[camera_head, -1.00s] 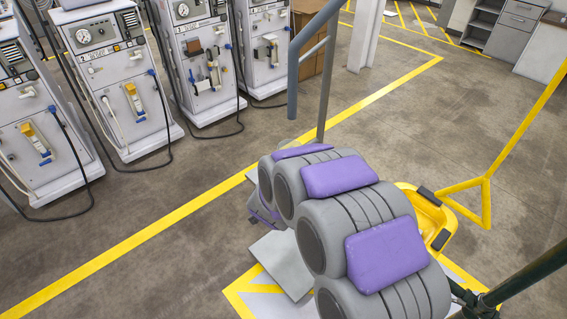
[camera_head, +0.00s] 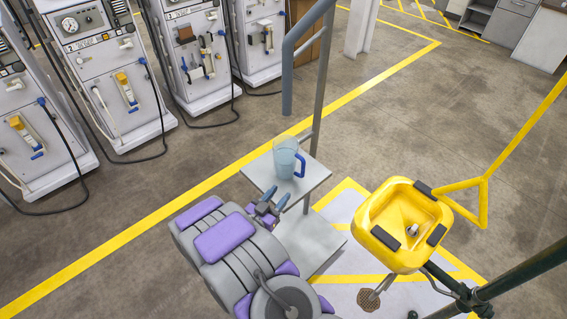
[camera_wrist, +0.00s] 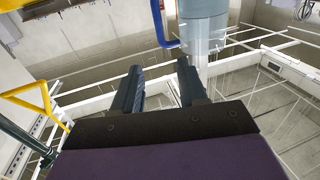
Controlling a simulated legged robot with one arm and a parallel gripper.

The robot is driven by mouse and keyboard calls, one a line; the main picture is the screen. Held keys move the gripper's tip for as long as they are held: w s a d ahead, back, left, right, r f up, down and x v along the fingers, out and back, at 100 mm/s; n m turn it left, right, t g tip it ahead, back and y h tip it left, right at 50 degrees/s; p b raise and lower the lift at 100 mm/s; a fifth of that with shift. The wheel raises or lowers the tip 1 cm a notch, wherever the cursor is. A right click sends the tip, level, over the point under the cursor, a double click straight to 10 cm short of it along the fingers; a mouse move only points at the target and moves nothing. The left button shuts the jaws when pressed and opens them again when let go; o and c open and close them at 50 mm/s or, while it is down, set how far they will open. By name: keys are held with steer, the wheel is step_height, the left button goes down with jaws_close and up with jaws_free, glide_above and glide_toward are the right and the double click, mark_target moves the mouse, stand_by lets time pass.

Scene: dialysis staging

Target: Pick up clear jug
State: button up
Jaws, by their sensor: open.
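The clear jug (camera_head: 286,158) stands upright on a small grey platform (camera_head: 310,184), with its blue handle on the right in the head view. In the wrist view the jug (camera_wrist: 203,32) is at the top, just beyond the fingertips, with its blue handle to the left. My gripper (camera_head: 268,204) is at the near edge of the platform, apart from the jug. In the wrist view my gripper (camera_wrist: 162,72) has its two dark fingers spread with nothing between them.
A grey-blue post with a curved rail (camera_head: 322,70) rises behind the platform. A yellow basin (camera_head: 405,225) on a green pipe stands to the right. Several white machines (camera_head: 105,75) line the back left. Open floor lies in between.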

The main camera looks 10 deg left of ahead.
mark_target(302, 167)
steer(key=b+x, duration=0.1)
steer(key=x, duration=0.9)
steer(key=shift+w+d, duration=0.15)
steer(key=shift+w, duration=0.1)
steer(key=b+x, duration=0.1)
steer(key=x, duration=0.2)
steer(key=shift+w+f, duration=0.15)
steer(key=shift+w, duration=0.2)
steer(key=shift+w+d+b, duration=0.2)
steer(key=shift+b, duration=0.1)
steer(key=shift+w+d, duration=0.2)
steer(key=shift+w, duration=0.3)
jaws_close()
